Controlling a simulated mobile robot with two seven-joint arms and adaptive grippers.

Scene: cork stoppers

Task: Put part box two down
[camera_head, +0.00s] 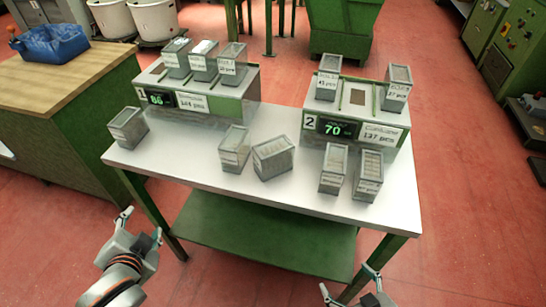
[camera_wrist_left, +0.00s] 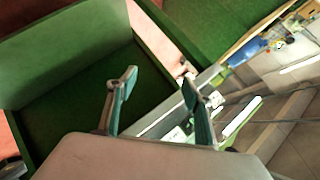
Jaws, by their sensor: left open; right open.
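Several grey part boxes stand on a white-topped table (camera_head: 215,178) in the head view; I cannot tell which is part box two. Station 1 (camera_head: 215,103) holds three boxes in a row: left (camera_head: 176,60), middle (camera_head: 203,62) and right (camera_head: 232,65). Station 2 (camera_head: 385,135) holds a left box (camera_head: 327,77) and a right box (camera_head: 397,89), with an empty middle place. On the tabletop are a far-left box (camera_head: 127,128), two middle boxes (camera_head: 234,150) (camera_head: 273,158) and two right boxes (camera_head: 333,168) (camera_head: 368,176). My left gripper (camera_head: 144,223) and right gripper (camera_head: 347,282) are open and empty, off the table's front.
A wooden-topped green bench (camera_head: 65,82) with a blue bin (camera_head: 50,45) stands at the left. Two white tubs (camera_head: 153,18) and a green container (camera_head: 342,25) are behind. Green machines stand at the right. A green shelf (camera_head: 265,232) lies under the tabletop.

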